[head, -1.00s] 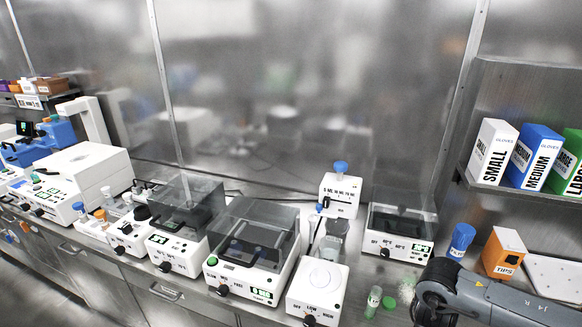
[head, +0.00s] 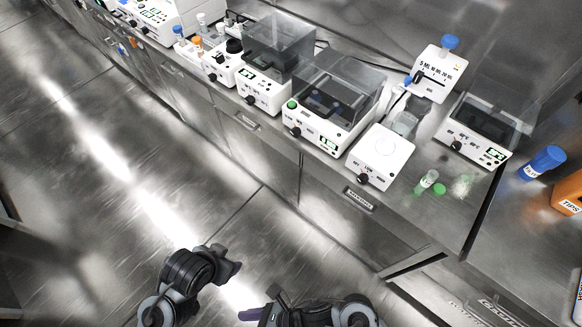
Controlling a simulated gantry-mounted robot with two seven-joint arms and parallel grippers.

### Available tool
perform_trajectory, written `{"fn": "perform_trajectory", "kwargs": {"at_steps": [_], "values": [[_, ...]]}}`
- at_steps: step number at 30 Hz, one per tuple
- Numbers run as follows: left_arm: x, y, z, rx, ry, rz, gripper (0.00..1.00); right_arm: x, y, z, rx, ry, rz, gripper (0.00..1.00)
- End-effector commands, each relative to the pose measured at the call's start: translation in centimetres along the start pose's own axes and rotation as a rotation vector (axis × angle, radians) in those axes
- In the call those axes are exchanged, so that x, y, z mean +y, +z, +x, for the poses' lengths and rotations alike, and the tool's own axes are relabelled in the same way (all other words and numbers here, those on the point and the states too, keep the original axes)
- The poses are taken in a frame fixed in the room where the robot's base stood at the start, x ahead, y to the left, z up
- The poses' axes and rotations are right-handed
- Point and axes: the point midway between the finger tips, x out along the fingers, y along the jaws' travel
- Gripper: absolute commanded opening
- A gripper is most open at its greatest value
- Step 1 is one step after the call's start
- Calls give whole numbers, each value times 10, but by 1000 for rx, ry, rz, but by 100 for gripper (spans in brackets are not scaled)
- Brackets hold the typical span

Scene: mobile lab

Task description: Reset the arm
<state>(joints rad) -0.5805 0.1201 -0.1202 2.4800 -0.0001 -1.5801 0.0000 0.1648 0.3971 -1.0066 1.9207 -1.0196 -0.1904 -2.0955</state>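My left arm comes in at the bottom, left of centre, and its dark end (head: 230,266) points right over the floor. My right arm shows at the bottom centre, cut off by the lower edge. Its end (head: 252,314) points left, towards the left arm, with a gap between the two. Both are in front of the bench, apart from it and from everything on it. The fingers are too small and dark to tell open from shut. I see nothing held in either.
The steel bench carries a white stirrer (head: 381,155), a clear-lidded shaker (head: 335,105), a dry bath (head: 478,130), a green-capped tube (head: 427,181), a loose green cap (head: 439,189), a blue-capped tube (head: 543,162) and an orange tips box (head: 570,190). The floor (head: 90,190) at left is clear.

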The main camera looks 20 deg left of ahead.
Motion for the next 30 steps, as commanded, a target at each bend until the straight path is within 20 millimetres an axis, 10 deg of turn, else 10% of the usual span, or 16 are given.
{"fn": "perform_trajectory", "kwargs": {"at_steps": [8,15,21,22,30], "values": [[-1,-6,-18,0,0,0,65,-33,81,-63,-525,-300,814,65],[-1,-8,-25,1,0,0,65,-95,16,-218,-1122,-570,1796,65],[-1,-8,-25,0,0,0,65,-92,-42,-336,-1780,-531,2421,65],[-1,-8,-25,0,0,0,65,-88,-49,-344,1848,498,-2475,65],[-1,-8,-25,1,0,0,65,-65,-83,-347,1570,196,-2013,65]]}}
